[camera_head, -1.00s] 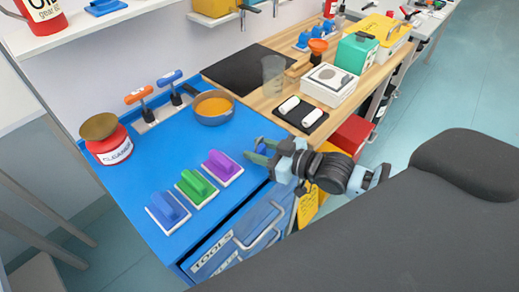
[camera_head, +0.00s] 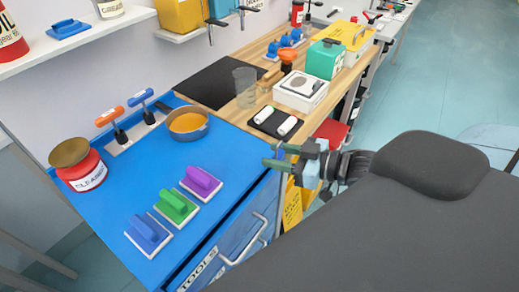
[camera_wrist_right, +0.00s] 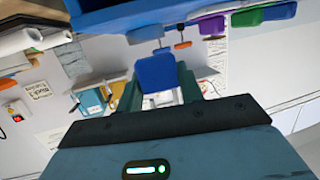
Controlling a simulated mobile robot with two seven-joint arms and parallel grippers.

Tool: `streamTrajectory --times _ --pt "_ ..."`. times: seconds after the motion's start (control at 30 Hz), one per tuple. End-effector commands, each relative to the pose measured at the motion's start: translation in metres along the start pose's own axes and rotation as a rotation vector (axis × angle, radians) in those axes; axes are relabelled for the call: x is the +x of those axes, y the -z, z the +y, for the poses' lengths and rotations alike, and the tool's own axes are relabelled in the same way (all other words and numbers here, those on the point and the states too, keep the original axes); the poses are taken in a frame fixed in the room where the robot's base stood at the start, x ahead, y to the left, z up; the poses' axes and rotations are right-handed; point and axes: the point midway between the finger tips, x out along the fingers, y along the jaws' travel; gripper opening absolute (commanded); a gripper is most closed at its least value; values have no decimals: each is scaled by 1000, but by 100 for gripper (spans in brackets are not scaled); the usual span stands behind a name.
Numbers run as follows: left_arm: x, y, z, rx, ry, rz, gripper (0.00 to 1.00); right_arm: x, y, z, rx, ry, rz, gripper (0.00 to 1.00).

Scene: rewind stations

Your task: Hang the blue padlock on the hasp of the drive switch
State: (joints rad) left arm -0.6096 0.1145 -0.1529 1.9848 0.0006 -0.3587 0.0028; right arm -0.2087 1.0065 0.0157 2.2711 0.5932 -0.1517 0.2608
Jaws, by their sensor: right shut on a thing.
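My right gripper (camera_head: 276,155) is beside the front edge of the blue bench in the head view. In the right wrist view the blue padlock (camera_wrist_right: 157,73) shows as a blue block between the fingers, and the gripper is shut on it. In the head view the padlock is hidden or too small to tell from the fingers. I cannot make out the drive switch or its hasp in either view. My left gripper is not in view.
The blue bench (camera_head: 110,205) carries blue, green and purple handled blocks (camera_head: 202,181), a red cleaner tin (camera_head: 85,177) and a pan (camera_head: 187,124). A wooden bench (camera_head: 240,112) with a white scale (camera_head: 300,92) stands beyond. A dark padded shape (camera_head: 400,220) fills the lower right.

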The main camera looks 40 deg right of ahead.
Motion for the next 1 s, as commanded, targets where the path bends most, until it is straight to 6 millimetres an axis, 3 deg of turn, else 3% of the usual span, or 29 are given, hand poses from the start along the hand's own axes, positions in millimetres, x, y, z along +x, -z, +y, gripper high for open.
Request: streamTrajectory --times 0.2,0.5,1.0 --pt "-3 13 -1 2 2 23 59 -28 -1 7 -2 1 0 13" --pt "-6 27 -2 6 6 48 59 -52 -3 14 -2 1 3 13" --pt "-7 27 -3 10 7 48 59 -60 -7 15 2 -7 4 13"
